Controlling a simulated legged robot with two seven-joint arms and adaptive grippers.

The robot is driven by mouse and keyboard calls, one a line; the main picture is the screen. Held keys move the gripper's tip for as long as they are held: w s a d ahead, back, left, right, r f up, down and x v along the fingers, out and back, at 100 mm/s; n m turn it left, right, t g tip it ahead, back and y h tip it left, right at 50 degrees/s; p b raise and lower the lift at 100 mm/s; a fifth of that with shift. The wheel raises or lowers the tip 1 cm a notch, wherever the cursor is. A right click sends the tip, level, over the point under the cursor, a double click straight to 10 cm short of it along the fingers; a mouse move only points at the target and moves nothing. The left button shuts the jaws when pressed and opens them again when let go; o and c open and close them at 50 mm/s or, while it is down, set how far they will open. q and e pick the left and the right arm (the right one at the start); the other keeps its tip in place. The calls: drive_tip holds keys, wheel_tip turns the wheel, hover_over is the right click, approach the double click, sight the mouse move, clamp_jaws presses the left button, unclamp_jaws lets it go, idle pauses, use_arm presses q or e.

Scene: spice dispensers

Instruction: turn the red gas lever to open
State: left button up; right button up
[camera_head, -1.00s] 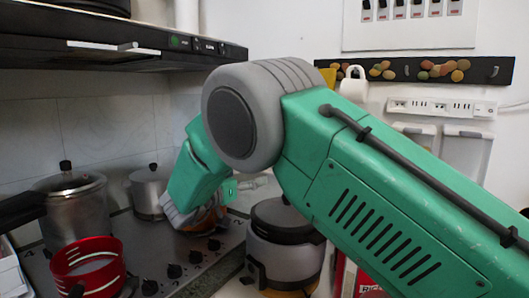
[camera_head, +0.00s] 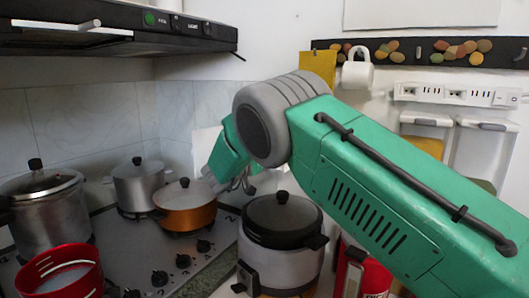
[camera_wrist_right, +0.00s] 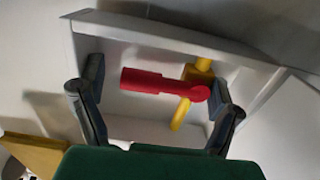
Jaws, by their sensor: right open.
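The red gas lever (camera_wrist_right: 160,82) shows in the right wrist view, lying roughly level inside a white recessed box (camera_wrist_right: 130,128). It is joined at its right end to a yellow pipe (camera_wrist_right: 197,73). My right gripper (camera_wrist_right: 155,98) is open, with one dark finger to the left of the lever and the other close to its right end. Whether the right finger touches the lever is unclear. In the head view my right arm reaches toward the back wall, and its gripper (camera_head: 246,180) is partly hidden behind the forearm. The lever is not visible there. My left gripper is not in view.
An orange pan (camera_head: 186,212), a silver pot (camera_head: 140,186) and a pressure cooker (camera_head: 46,215) stand on the stove. A rice cooker (camera_head: 280,245) stands below my right arm. A red basket (camera_head: 58,272) is at the lower left. The range hood (camera_head: 120,28) hangs above.

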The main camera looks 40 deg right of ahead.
drive_tip(key=shift+w+d+f, duration=0.15)
drive_tip(key=shift+w+d, duration=0.05)
drive_tip(key=shift+d, duration=0.9)
drive_tip(key=a, duration=0.1)
drive_tip(key=a+r, duration=0.1)
drive_tip(key=a, duration=0.1)
drive_tip(key=shift+w, duration=0.15)
drive_tip(key=shift+a+r, duration=0.1)
drive_tip(key=shift+a, duration=0.1)
drive_tip(key=shift+c, duration=0.8)
drive_tip(key=shift+d, duration=0.1)
drive_tip(key=c, duration=0.6)
drive_tip(key=shift+s+d, duration=0.25)
drive_tip(key=shift+s, duration=0.05)
drive_tip(key=c, duration=0.6)
drive_tip(key=shift+d, duration=0.3)
drive_tip(key=shift+c, duration=0.2)
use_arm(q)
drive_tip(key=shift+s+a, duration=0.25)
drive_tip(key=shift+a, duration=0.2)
use_arm(e)
drive_tip(key=shift+a, duration=0.1)
